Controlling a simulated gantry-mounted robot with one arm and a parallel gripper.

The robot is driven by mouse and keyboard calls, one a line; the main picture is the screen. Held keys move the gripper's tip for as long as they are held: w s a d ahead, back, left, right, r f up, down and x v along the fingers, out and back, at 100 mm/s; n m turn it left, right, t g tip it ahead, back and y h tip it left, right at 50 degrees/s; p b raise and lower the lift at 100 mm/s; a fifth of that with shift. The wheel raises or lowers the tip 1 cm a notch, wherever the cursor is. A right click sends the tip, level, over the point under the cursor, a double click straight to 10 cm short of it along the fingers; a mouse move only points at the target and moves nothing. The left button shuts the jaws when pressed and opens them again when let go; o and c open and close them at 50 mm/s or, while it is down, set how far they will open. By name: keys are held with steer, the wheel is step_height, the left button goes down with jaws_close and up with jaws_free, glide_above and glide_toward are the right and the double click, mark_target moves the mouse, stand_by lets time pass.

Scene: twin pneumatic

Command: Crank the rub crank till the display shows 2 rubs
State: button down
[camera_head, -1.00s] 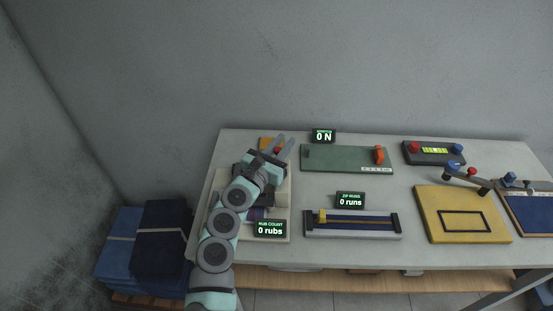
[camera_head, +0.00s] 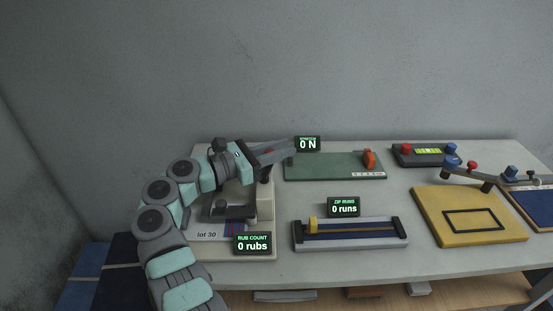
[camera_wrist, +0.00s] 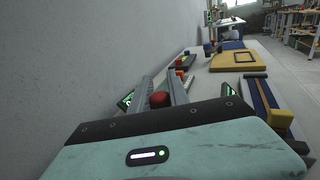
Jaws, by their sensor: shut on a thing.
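The beige rub tester (camera_head: 265,203) stands at the table's left end, with a "lot 30" strip at its base. Its rub count display (camera_head: 252,243) reads 0 rubs. My gripper (camera_head: 286,150) lies nearly level above the tester's back right side, fingers pointing right. In the wrist view a red round knob (camera_wrist: 160,99) sits between the two fingers, close to the palm, and the gripper is shut on it. I take it for the crank's knob; the crank arm under it is mostly hidden by my gripper in the head view.
A force display (camera_head: 307,144) reading 0 N is close to my fingertips. The green board (camera_head: 325,168) lies right of the tester, the zip rig (camera_head: 350,245) in front of it. A yellow board (camera_head: 430,215) lies farther right. The wall rises behind the table.

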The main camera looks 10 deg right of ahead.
steer(key=shift+s+d+f+m+g+h+b, duration=0.1)
steer(key=shift+s+d+m+g+h+b, duration=0.1)
steer(key=shift+m+g+b, duration=0.45)
steer(key=shift+s+d+f+m+g+h+b, duration=0.15)
steer(key=shift+s+m+g+b, duration=0.1)
steer(key=shift+g+b, duration=0.7)
steer(key=shift+d+r+b, duration=0.1)
steer(key=shift+r+b, duration=0.05)
steer(key=shift+b, duration=0.35)
steer(key=c, duration=1.3)
jaws_free()
